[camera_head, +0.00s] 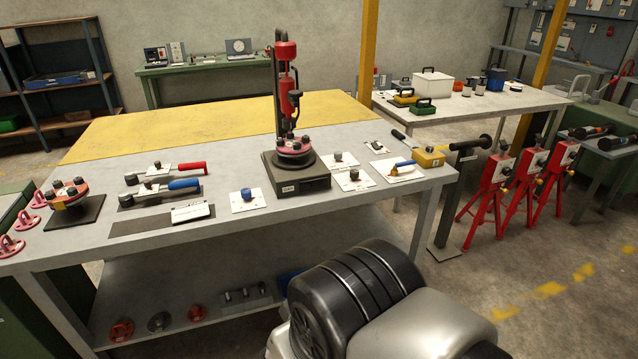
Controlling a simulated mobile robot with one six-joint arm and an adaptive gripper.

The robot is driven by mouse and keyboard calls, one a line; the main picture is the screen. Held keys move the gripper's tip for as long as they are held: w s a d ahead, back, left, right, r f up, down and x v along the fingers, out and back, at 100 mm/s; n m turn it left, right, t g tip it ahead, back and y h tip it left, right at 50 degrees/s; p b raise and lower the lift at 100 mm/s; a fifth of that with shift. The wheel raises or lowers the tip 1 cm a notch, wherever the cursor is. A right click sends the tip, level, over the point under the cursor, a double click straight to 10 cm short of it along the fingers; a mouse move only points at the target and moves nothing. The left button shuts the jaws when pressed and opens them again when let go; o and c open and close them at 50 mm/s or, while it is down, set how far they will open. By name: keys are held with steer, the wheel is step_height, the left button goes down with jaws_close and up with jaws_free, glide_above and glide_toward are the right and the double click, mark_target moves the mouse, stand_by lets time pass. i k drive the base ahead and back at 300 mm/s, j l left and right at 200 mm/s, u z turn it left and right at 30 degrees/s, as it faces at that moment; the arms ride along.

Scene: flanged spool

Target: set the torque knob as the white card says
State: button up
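A white card (192,212) with small dark print lies on the bench front, by a wrench with a blue handle (184,184); I cannot read it. A blue knob (246,194) stands on a white plate to its right. Dark knobs on white plates, one at the back (338,157) and one nearer (353,175), stand right of the red press. I cannot tell which knob is the torque knob, nor its setting. My gripper is not in view; only a dark and grey part of my arm shows at the bottom.
The bench (300,215) also carries a red press (289,95), a red-handled wrench (190,168), a red flanged part (66,192) on a dark mat and a yellow block (428,158). Red stands (494,185) are to the right. Bare bench top lies around the blue knob's plate.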

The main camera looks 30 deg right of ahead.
mark_target(354, 173)
steer(key=i+l+z, duration=0.25)
steer(key=i+l, duration=0.55)
steer(key=l, duration=0.35)
steer(key=i+l+z, duration=0.25)
steer(key=i+l, duration=0.6)
steer(key=l, duration=0.15)
